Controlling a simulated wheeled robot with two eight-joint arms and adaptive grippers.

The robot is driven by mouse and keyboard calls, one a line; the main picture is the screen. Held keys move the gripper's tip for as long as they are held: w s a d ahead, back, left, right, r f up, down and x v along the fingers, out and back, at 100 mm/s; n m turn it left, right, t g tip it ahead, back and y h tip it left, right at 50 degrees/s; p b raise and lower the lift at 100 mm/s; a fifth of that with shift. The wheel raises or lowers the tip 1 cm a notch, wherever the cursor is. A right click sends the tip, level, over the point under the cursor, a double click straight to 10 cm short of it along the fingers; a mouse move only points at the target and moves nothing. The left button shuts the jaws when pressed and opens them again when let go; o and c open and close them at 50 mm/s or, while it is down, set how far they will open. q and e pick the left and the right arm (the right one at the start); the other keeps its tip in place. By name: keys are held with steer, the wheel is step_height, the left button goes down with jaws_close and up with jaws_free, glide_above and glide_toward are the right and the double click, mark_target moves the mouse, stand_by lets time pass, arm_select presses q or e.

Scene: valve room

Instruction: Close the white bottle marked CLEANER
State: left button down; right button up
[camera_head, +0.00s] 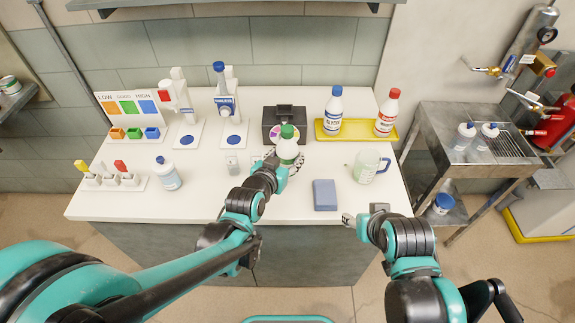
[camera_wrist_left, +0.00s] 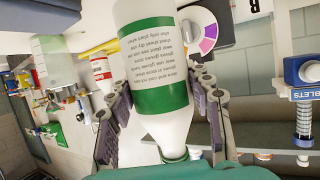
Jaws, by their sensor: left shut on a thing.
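A white bottle with a green cap and green label bands (camera_head: 288,150) stands near the middle of the white counter. My left gripper (camera_wrist_left: 165,100) is shut around its body, with a finger on each side. In the left wrist view the bottle (camera_wrist_left: 155,60) appears upside down, with small print between its green bands and its green top at the lower edge. The word CLEANER cannot be read on it. My right gripper (camera_head: 363,214) is open and empty at the counter's front edge, to the right of a blue block.
A yellow tray (camera_head: 356,131) holds blue-capped and red-capped bottles. Another white bottle (camera_head: 167,175) stands left, near dispensers (camera_head: 226,104).

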mark_target(287, 165)
arm_select(q)
steer(key=shift+f+b, duration=1.15)
steer(key=shift+f, duration=0.8)
steer(key=shift+f, duration=0.25)
steer(key=c, duration=0.7)
jaws_free()
steer(key=shift+r, duration=0.1)
steer(key=shift+r, duration=0.25)
steer(key=p+v, duration=0.4)
steer(key=v, duration=0.8)
steer(key=shift+f, duration=0.1)
